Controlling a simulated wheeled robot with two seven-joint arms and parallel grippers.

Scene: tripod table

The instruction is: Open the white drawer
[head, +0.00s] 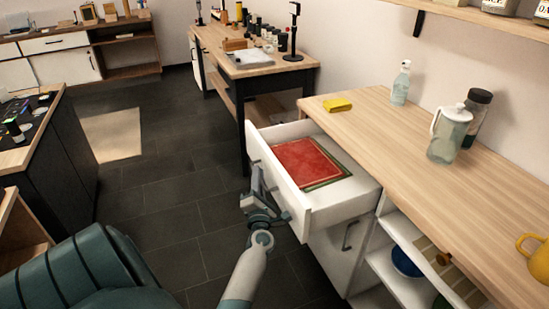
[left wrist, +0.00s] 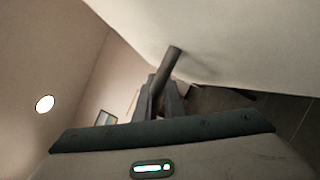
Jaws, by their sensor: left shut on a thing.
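The white drawer (head: 333,195) stands pulled out from the white cabinet under the wooden counter in the head view. A red flat item (head: 305,162) lies in it on top of a green one (head: 338,178). My left gripper (head: 257,182) is at the drawer's front and is shut on its dark bar handle. In the left wrist view the handle (left wrist: 171,64) runs between the gripper's fingers (left wrist: 165,98), beside the white drawer front (left wrist: 225,45). The fingers partly hide the handle. My right gripper is not in view.
A yellow sponge (head: 337,105), a spray bottle (head: 401,83) and a pitcher (head: 449,134) stand on the counter (head: 440,190). Below the drawer is a closed door with a handle (head: 348,236). Open shelves (head: 405,285) are to its right. The dark floor (head: 180,205) left of the drawer is clear.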

